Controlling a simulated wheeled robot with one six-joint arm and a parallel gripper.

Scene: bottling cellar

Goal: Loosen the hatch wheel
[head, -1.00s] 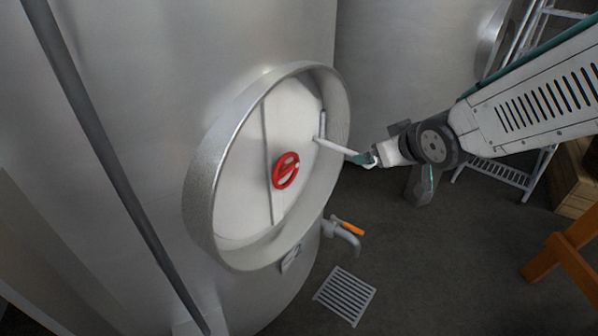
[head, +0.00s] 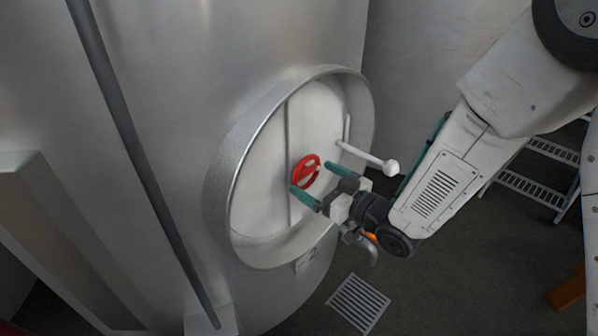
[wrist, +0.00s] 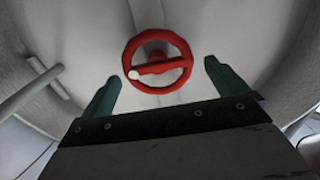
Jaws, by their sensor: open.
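The red hatch wheel (head: 308,160) sits at the middle of the round pale hatch door (head: 262,190) on the steel tank. In the wrist view the wheel (wrist: 184,50) shows a crossbar with a small white spot at its left end. My gripper (head: 316,180) is open, its two teal fingers in front of the hatch door and pointing at the wheel. In the wrist view the fingers (wrist: 162,86) stand to the left and right of the wheel's lower part. Whether they reach the wheel's depth I cannot tell. Nothing is held.
A raised metal collar (head: 222,180) surrounds the door. A pale handle with a round knob (head: 366,158) sticks out right of the wheel, close to my arm. A floor grate (head: 358,303) lies below. A metal step stand (head: 540,170) is at right.

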